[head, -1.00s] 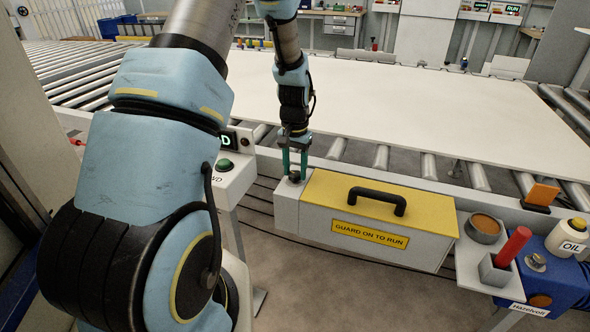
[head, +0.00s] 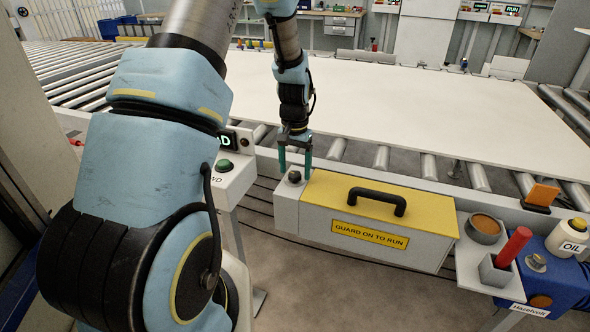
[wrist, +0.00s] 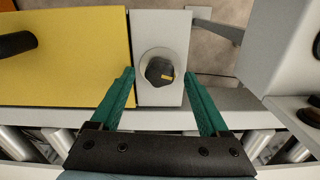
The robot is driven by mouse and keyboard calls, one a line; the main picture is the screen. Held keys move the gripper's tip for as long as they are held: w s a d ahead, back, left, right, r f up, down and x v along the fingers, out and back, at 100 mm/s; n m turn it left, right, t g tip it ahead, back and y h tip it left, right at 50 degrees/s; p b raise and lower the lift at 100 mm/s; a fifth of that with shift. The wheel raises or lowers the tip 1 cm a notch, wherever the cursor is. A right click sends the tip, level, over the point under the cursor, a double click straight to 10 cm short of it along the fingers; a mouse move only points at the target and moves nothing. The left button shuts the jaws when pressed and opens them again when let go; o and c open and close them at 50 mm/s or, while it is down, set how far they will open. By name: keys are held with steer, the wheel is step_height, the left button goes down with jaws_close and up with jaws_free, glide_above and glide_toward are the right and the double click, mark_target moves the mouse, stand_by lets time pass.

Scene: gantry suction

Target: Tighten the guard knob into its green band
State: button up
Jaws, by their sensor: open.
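The guard knob (head: 294,177) is a small dark knob on the pale block at the left end of the yellow-topped guard (head: 420,211). In the wrist view the gripper (wrist: 159,77) has one finger on each side of the knob, with gaps, and holds nothing.
The guard has a black handle (head: 377,199) and a yellow label. A large white sheet (head: 420,100) lies on rollers behind. To the right are a round cup (head: 484,229), a red-handled tool (head: 513,246) and an oil bottle (head: 569,237). A green button (head: 224,165) box stands left.

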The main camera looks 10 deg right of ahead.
mark_target(295, 173)
step_height(295, 173, up, 10)
steer(key=b, duration=0.1)
steer(key=shift+b, duration=0.4)
